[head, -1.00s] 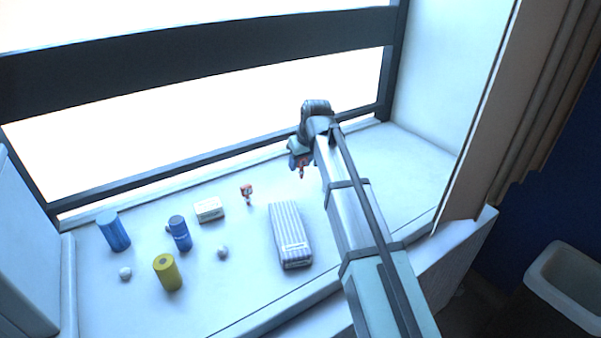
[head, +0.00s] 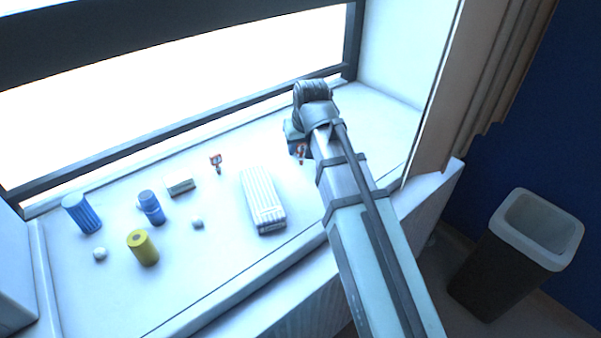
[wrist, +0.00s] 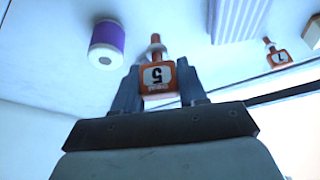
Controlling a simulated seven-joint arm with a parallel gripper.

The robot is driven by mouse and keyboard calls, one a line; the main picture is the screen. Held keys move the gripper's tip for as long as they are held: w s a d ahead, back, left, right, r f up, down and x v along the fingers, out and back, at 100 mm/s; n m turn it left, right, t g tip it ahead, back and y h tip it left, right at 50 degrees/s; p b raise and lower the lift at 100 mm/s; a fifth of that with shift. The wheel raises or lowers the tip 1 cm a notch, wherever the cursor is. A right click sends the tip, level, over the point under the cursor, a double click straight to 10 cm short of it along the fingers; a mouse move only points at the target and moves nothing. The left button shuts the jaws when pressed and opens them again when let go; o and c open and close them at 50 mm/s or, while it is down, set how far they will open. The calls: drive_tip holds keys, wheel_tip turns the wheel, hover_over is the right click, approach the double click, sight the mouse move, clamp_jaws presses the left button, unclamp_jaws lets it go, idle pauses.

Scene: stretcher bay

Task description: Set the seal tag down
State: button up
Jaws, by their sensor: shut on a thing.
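My gripper (wrist: 157,88) is shut on an orange and white seal tag marked 5 (wrist: 158,77), which sits between the two fingers in the wrist view. In the head view the held seal tag (head: 301,153) shows as a small red-orange piece beside my gripper (head: 297,146), partly hidden by my arm. Whether it touches the sill cannot be told. A second, similar tag marked 7 (wrist: 279,57) lies apart on the sill; it also shows in the head view (head: 215,162).
The white window sill (head: 200,270) holds a striped folded cloth (head: 262,200), a small box (head: 180,187), blue cylinders (head: 82,213), a yellow roll (head: 143,247) and small white balls. A purple-wrapped roll (wrist: 107,38) is near my gripper. A bin (head: 520,250) stands right.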

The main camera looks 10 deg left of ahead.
drive_tip(key=shift+f, duration=4.1)
drive_tip(key=shift+f, duration=0.15)
drive_tip(key=o, duration=1)
drive_tip(key=shift+v, duration=6.15)
drive_tip(key=shift+w+a, duration=0.1)
